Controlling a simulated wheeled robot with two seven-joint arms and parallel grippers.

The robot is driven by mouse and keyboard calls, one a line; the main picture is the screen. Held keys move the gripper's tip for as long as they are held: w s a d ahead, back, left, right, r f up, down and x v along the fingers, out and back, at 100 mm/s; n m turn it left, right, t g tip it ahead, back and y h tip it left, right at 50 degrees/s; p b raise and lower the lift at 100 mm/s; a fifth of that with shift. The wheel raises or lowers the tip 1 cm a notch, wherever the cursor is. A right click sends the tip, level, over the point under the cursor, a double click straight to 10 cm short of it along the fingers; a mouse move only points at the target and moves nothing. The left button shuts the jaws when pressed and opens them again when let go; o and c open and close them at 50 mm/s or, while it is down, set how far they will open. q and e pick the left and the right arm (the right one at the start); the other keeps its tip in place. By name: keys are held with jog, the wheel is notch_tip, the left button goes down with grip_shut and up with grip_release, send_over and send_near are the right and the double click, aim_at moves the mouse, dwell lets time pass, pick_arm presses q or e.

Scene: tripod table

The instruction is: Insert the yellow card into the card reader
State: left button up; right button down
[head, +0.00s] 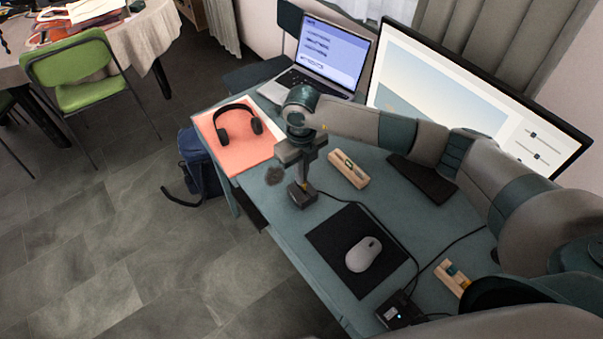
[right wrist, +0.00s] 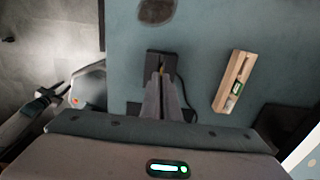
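The card reader (head: 302,195) is a small dark box on the teal desk, with a cable leaving it. In the right wrist view the reader (right wrist: 160,62) lies just beyond my fingertips. My right gripper (head: 300,180) points down over it, its fingers close together. I cannot tell how deep the card sits in the slot. What looks like my left gripper (right wrist: 42,103) hangs off the desk in the right wrist view; its fingers are unclear.
A wooden holder (head: 348,170) with a green piece stands right of the reader. Another wooden holder (head: 453,277) is near the front right. A mouse (head: 363,254) lies on a black pad. Headphones (head: 237,121), a laptop (head: 325,58) and a monitor (head: 470,100) stand behind.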

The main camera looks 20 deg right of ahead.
pick_arm(q)
jog(key=shift+f+b, duration=0.35)
jog(key=shift+f, duration=0.05)
dwell(1.0)
